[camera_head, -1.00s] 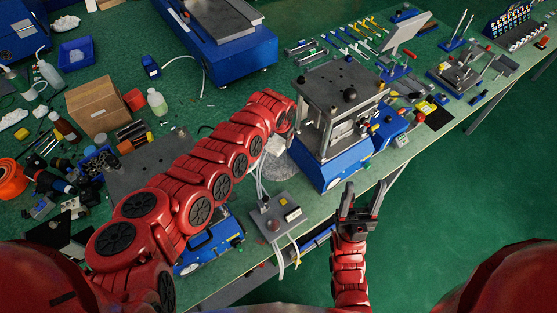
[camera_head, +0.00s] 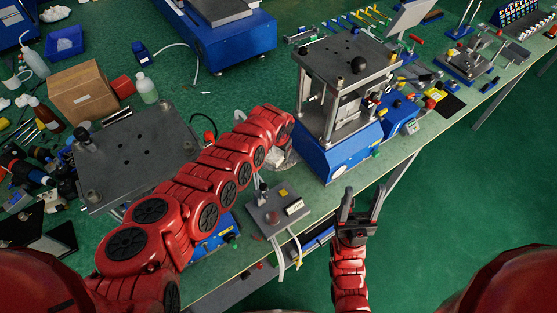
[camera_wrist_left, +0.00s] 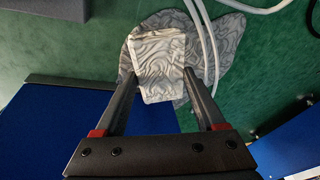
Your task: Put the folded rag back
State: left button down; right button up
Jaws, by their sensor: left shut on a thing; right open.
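The folded rag (camera_wrist_left: 160,62), pale with grey wavy lines, is between the fingertips of my left gripper (camera_wrist_left: 158,76) in the left wrist view. The gripper is shut on it. A grey patterned cloth (camera_wrist_left: 205,45) lies on the green bench top behind the rag in that view. I cannot tell whether the rag touches it. In the head view my left wrist hides most of this spot; a pale patch of cloth (camera_head: 283,158) shows below it. My right gripper (camera_head: 367,190) is open and empty, in front of the bench edge.
A blue-based press (camera_head: 345,150) stands right of my left wrist. A grey control box (camera_head: 279,215) with white cables is at the front edge. A second press with a grey top plate (camera_head: 140,150) stands left, beside my left arm. Tools and bottles crowd the left side.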

aim_at(279, 154)
pick_arm(q)
notch_tip(279, 154, down, 4)
jog(key=b, duration=0.2)
jog(key=shift+b, duration=0.4)
jog(key=shift+r, duration=0.25)
jog(key=shift+f, duration=0.2)
grip_release()
jog(key=shift+r, duration=0.15)
jog(key=p+v, duration=1.1)
jog(key=p, duration=0.5)
jog(key=shift+a+r, duration=0.1)
jog(key=shift+r, duration=0.2)
jog(key=shift+s+r, duration=0.15)
jog(key=shift+r, duration=0.1)
